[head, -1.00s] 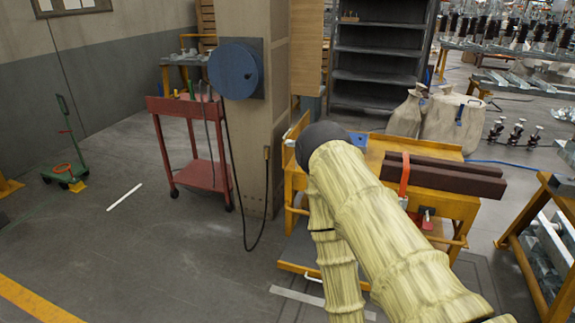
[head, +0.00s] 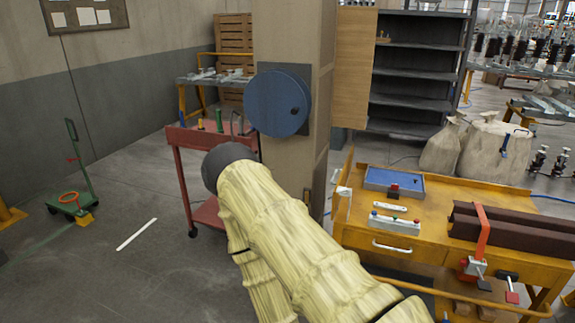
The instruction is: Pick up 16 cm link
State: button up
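My arm, in a padded cream cover, reaches up from the bottom of the head view and ends in a dark rounded part. My gripper is not visible. On the yellow workbench (head: 350,236) at right, a small pale flat bar (head: 390,206) lies in front of a blue tray (head: 394,182). It may be the 16 cm link, but it is too small to be sure. A pale block with coloured knobs (head: 395,224) lies just in front of it.
Dark brown beams (head: 505,236) with an orange clamp (head: 482,235) lie along the bench's right side. A pillar with a blue disc (head: 277,103) and a red cart (head: 185,170) stand behind my arm. Sacks (head: 440,148) stand behind the bench. Floor at left is mostly clear.

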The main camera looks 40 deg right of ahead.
aim_at(400, 210)
jog(key=i, duration=1.75)
jog(key=z, duration=1.1)
jog(key=i, duration=1)
jog(key=z, duration=0.9)
